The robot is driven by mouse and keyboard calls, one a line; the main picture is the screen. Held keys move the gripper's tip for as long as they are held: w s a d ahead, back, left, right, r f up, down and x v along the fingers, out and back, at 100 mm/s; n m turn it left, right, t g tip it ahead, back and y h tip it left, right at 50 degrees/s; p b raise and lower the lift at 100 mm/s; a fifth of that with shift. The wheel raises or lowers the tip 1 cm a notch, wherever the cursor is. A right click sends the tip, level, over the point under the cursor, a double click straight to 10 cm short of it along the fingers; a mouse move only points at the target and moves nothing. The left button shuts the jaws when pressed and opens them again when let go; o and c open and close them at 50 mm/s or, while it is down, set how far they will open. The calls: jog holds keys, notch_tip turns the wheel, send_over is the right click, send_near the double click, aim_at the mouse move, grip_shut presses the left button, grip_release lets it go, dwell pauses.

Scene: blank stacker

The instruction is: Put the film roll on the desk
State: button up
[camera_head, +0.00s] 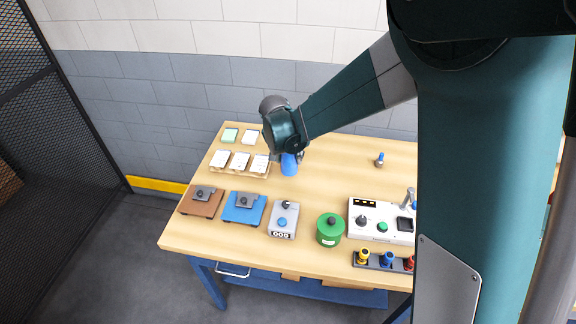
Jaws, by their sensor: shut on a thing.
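The desk (330,180) is a light wooden table with a blue frame. My gripper (289,154) hangs over its back middle part, at the end of my green arm. It is shut on a blue rounded object (289,166), which looks like the film roll. The upper part of the roll is hidden by my gripper. I cannot tell whether its lower end touches the desk top or is held a little above it.
Left of the roll lie several small cards or pads, some on a wooden tray (268,175). Along the front are a brown stand (199,206), a blue stand (240,212), a grey counter (283,222), a green canister (330,231) and a white control box (375,234).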

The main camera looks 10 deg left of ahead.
aim_at(286, 155)
jog(key=shift+f, duration=0.25)
jog(key=shift+f, duration=1.85)
jog(key=shift+f, duration=0.15)
jog(key=o, duration=1.1)
jog(key=shift+v, duration=6.15)
